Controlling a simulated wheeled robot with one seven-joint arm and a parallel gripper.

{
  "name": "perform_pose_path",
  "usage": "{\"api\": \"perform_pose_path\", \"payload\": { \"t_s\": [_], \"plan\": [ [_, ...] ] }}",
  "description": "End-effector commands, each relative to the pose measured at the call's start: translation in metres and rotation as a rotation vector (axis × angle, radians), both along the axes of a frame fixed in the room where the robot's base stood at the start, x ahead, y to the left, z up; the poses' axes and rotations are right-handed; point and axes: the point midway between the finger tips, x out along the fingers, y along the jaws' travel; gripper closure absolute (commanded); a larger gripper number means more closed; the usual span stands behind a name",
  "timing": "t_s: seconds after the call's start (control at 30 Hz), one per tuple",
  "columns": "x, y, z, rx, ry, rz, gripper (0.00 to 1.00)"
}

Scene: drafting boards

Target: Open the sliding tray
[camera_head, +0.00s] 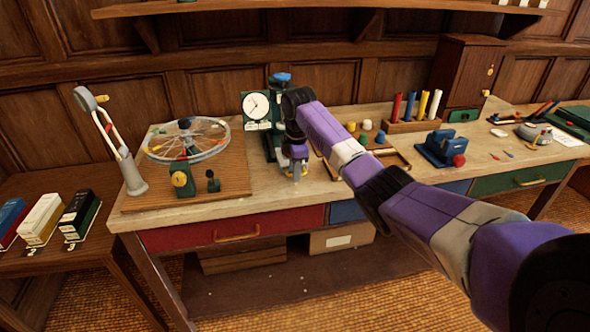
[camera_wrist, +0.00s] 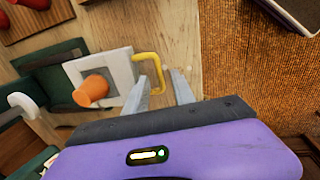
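In the wrist view, a pale grey tray (camera_wrist: 112,70) with a yellow loop handle (camera_wrist: 149,57) extends from a dark green body. An orange knob-like piece (camera_wrist: 92,91) stands on the tray. My gripper (camera_wrist: 166,84) is open, its two grey fingers apart at the handle. In the head view my gripper (camera_head: 296,172) points down near the bench's front edge, before the green device with a round dial (camera_head: 257,105). My arm hides part of that device, and the tray cannot be made out there.
The wooden bench (camera_head: 275,192) has a red drawer (camera_head: 190,235) below its front edge. A wheel on a stand (camera_head: 187,142) is left of my gripper. A shallow wooden tray (camera_head: 394,160) with coloured pieces is to the right. Bare bench top lies before the device.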

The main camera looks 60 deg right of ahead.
Motion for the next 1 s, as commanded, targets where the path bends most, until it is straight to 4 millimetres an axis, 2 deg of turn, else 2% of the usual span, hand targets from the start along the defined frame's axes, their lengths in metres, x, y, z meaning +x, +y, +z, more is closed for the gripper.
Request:
{"api": "perform_pose_path", "payload": {
  "t_s": [0.17,0.5,0.6,1.0],
  "plan": [
    [0.000,0.001,0.009,-0.002,-0.003,0.001,0.69],
    [-0.007,0.008,0.061,-0.002,-0.003,0.001,0.69],
    [-0.008,0.009,0.070,-0.001,-0.002,0.000,0.69],
    [-0.009,0.011,0.077,0.000,0.000,0.000,0.69]
  ]
}}
